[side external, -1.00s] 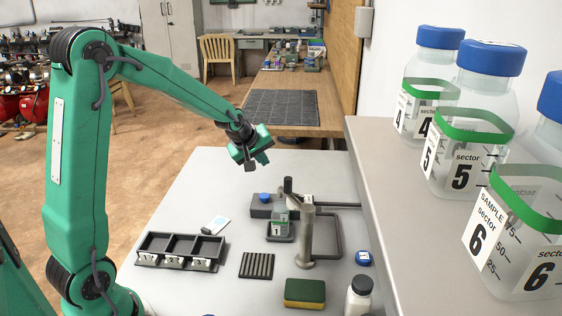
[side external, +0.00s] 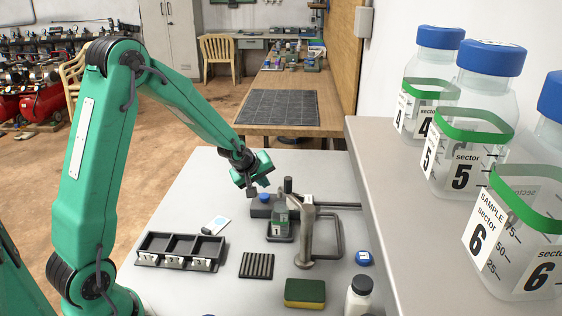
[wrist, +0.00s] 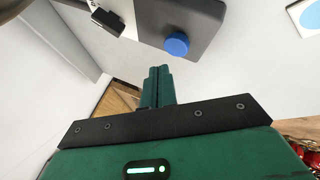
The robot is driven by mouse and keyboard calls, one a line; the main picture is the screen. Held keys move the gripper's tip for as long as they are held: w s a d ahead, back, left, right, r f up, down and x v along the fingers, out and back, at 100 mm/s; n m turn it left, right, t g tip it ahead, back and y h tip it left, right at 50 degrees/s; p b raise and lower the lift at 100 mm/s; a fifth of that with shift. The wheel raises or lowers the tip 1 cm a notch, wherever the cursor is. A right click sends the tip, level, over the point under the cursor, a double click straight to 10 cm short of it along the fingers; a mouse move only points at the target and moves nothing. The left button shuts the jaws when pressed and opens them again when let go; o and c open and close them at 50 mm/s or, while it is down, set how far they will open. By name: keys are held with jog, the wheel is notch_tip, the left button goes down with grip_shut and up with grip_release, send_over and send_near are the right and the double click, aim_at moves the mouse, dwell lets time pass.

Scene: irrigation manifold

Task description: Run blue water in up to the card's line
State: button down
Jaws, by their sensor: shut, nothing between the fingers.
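A small bottle labelled 1 (side external: 281,222) stands upright on a dark tray beside a grey upright column (side external: 306,240); its water level is too small to read. A blue knob (side external: 264,197) sits on a dark block behind the bottle, and it also shows in the wrist view (wrist: 176,44). A white card with a light blue patch (side external: 216,225) lies left of the block; its line cannot be made out. My gripper (side external: 259,184) is just above the knob, apart from it in the wrist view, where its fingers (wrist: 158,86) are shut and empty.
A dark three-bay rack (side external: 180,250), a ribbed dark pad (side external: 257,265), a yellow-green sponge (side external: 305,293) and a white bottle (side external: 358,298) stand nearer the camera. Large sector bottles (side external: 465,130) line the right shelf. Dark pipes (side external: 342,238) run right of the column.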

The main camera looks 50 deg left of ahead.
aim_at(263, 197)
jog(key=shift+f, duration=0.65)
jog(key=shift+f, duration=0.15)
dwell(1.6)
jog(key=shift+s+a+f, duration=0.1)
jog(key=shift+a+f, duration=0.05)
jog(key=shift+f, duration=0.1)
jog(key=shift+f, duration=0.6)
dwell(2.3)
jog(key=shift+r, duration=0.15)
dwell(0.5)
jog(key=shift+r, duration=0.85)
jog(key=shift+r, duration=0.15)
jog(key=shift+r, duration=2.4)
